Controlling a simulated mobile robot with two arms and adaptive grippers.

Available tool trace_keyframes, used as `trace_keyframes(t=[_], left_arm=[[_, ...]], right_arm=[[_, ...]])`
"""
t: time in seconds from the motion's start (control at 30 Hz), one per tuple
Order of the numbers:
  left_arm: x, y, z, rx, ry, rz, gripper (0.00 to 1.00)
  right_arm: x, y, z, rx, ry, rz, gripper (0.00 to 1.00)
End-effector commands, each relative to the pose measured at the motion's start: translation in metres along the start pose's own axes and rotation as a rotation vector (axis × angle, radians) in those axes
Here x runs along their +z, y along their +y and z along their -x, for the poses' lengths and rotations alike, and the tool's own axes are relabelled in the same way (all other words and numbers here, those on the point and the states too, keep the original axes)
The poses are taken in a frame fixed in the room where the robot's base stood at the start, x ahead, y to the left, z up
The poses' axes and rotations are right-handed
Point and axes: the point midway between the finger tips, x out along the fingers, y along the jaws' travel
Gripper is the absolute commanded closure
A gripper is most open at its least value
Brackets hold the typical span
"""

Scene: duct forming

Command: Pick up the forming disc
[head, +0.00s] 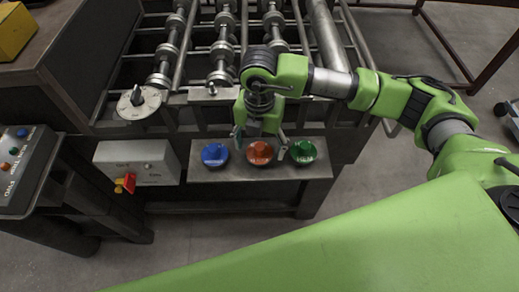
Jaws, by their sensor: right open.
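Three coloured discs with raised centre knobs sit in a row on a grey shelf (232,173) at the front of the machine: blue (215,154), orange (260,153) and green (303,151). These look like the forming discs; I cannot tell which one is meant. My right gripper (261,144) points down over the orange disc, open, with one finger on each side of it. The right finger is near the gap between orange and green. Whether the fingers touch the disc cannot be told. My left gripper is not in view.
The roller machine (222,50) with metal shafts stands behind the shelf. A round grey plate with a pin (138,102) sits at its left corner. A grey switch box with a red and yellow switch (125,183) is left of the shelf. A button panel (20,155) stands far left.

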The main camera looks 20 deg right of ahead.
Motion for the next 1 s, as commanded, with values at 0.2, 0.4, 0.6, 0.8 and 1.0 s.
trace_keyframes(t=[0.2, 0.4, 0.6, 0.8, 1.0], left_arm=[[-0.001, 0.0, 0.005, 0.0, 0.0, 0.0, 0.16], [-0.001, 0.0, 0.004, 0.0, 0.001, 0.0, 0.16], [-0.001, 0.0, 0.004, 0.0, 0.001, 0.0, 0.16], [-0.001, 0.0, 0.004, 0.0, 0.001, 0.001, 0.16], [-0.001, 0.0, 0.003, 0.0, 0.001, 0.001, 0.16]], right_arm=[[0.0, 0.001, -0.017, 0.001, 0.0, 0.001, 0.29], [0.0, 0.001, -0.017, 0.002, 0.0, 0.001, 0.34], [0.0, 0.001, -0.017, 0.002, 0.0, 0.001, 0.83], [0.0, 0.001, -0.016, 0.004, -0.001, 0.001, 0.83], [0.001, 0.002, -0.01, 0.005, -0.001, 0.001, 0.83]])
